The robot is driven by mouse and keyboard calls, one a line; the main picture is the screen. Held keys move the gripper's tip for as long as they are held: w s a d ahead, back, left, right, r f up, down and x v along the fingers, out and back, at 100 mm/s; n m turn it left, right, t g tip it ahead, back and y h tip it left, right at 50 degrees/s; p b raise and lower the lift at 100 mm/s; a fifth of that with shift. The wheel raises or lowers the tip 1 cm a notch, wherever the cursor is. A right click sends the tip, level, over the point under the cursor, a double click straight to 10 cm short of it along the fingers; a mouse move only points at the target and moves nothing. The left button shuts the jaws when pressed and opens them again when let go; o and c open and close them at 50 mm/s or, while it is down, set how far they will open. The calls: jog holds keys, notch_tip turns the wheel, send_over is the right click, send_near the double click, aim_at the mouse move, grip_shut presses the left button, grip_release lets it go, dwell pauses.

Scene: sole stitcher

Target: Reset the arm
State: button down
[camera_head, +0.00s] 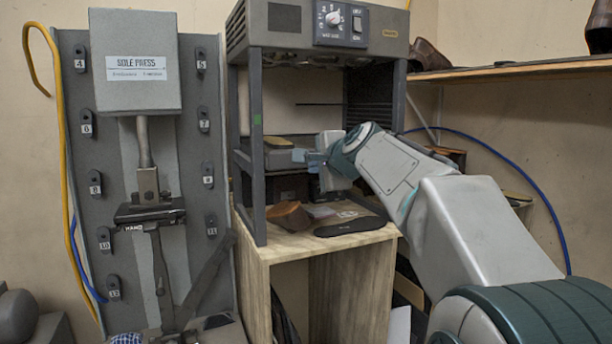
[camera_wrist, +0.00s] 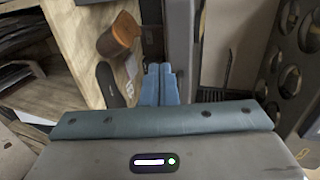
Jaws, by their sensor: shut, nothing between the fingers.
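My arm reaches in from the right in the head view, and my gripper (camera_head: 308,158) is at the front of the grey machine (camera_head: 283,40) with a dial. It is at about the height of the machine's inner shelf; whether it touches anything there I cannot tell. In the wrist view my gripper's blue fingers (camera_wrist: 159,80) are together and empty, with a grey post (camera_wrist: 183,50) close to their right. The fingertips are small and partly hidden by the wrist in the head view.
Below my gripper, a brown shoe last (camera_head: 289,216) and a black sole (camera_head: 350,226) lie on the wooden stand (camera_head: 285,248). The sole press (camera_head: 137,60) stands left with a yellow hose (camera_head: 62,150). A shelf (camera_head: 510,70) with brown shoes is at the upper right.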

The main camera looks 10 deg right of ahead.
jog(key=s+f+n+g+h, duration=0.3)
jog(key=s+f+n+g, duration=0.8)
jog(key=s+f, duration=2.3)
jog(key=s+n, duration=0.1)
jog(key=n, duration=0.3)
jog(key=shift+f, duration=0.25)
jog(key=shift+s+d, duration=0.1)
